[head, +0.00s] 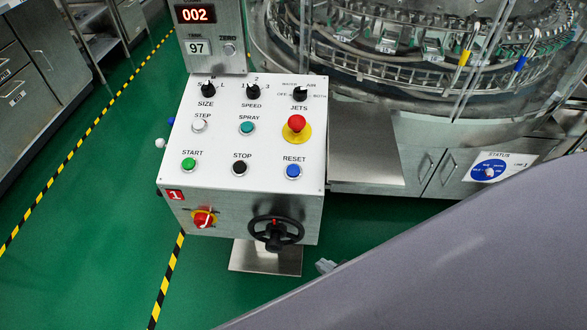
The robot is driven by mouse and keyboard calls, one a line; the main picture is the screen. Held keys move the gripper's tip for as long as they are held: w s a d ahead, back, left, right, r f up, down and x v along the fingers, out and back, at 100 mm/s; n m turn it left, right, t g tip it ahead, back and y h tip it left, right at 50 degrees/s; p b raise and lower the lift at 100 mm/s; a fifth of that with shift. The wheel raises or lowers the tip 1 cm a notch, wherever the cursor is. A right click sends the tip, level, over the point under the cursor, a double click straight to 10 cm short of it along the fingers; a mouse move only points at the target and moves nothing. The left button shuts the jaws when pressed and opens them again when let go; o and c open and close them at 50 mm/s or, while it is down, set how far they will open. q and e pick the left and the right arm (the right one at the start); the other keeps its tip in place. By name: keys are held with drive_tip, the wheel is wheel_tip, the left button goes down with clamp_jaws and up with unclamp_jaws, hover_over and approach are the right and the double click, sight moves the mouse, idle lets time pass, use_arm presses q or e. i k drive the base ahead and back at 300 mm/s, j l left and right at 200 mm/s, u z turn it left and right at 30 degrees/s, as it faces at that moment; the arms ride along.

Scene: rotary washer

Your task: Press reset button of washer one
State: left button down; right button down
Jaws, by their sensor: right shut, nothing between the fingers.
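The blue RESET button (293,171) is at the lower right of the white sloped control panel (220,150), which bears a red label "1" (174,195). The button is uncovered and nothing touches it. A small grey tip of my right gripper (326,266) shows beyond the edge of my large grey arm part, below and right of the panel. It is shut and empty, apart from the panel and lower in the picture than the button. Most of this gripper is hidden. My left gripper is out of view.
The green START (189,164) and black STOP (240,168) buttons sit left of RESET. The red emergency knob (296,124) is above it. A black handwheel (276,233) and red-yellow switch (204,218) stick out of the front face. The washer (420,60) stands behind.

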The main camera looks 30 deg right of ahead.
sight(292, 171)
drive_tip(key=i+j, duration=0.35)
drive_tip(key=j, duration=0.15)
drive_tip(key=i+j, duration=0.35)
drive_tip(key=j, duration=0.15)
drive_tip(key=i+j, duration=0.3)
drive_tip(key=j, duration=0.2)
drive_tip(key=z, duration=1.2)
